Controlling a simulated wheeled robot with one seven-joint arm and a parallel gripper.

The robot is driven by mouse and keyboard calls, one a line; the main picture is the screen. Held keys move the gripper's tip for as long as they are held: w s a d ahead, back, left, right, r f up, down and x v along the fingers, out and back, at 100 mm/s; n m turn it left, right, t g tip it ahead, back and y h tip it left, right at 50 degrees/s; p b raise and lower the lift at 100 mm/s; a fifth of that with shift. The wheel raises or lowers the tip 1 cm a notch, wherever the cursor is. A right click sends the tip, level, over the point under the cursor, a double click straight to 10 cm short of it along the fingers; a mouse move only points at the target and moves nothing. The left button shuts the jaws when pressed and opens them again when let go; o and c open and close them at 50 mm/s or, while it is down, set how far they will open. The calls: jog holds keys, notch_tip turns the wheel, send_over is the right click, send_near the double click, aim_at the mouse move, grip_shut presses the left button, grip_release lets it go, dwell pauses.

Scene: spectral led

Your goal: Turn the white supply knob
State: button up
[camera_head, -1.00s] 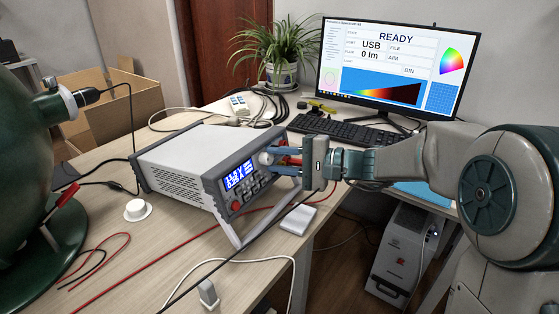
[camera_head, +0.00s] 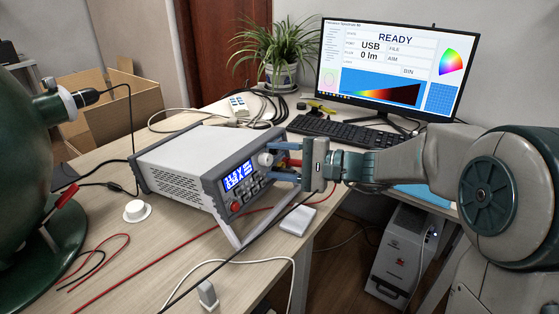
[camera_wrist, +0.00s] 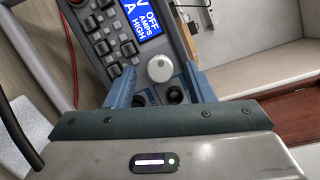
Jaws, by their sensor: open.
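The power supply (camera_head: 185,160) stands on the desk, tilted up on a front stand, with its lit blue display (camera_head: 238,176) facing my arm. The white knob (camera_head: 265,159) is at the right of its front panel. In the wrist view the knob (camera_wrist: 160,68) is round and lies just beyond and between my blue fingers. My gripper (camera_head: 285,162) is open at the panel, one finger on each side of the knob. In the wrist view my gripper (camera_wrist: 160,78) shows a gap around the knob. Whether a fingertip touches the panel I cannot tell.
Black sockets (camera_wrist: 174,95) sit below the knob. Red and black cables run over the desk near the supply. A keyboard (camera_head: 340,130) and a monitor (camera_head: 397,68) stand behind. A white cap (camera_head: 137,211) and a white pad (camera_head: 298,220) lie on the desk.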

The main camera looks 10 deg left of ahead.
jog(key=s+d+r+p, duration=0.1)
jog(key=d, duration=1.2)
jog(key=shift+d+r, duration=0.3)
jog(key=shift+d, duration=0.05)
jog(key=shift+s, duration=0.1)
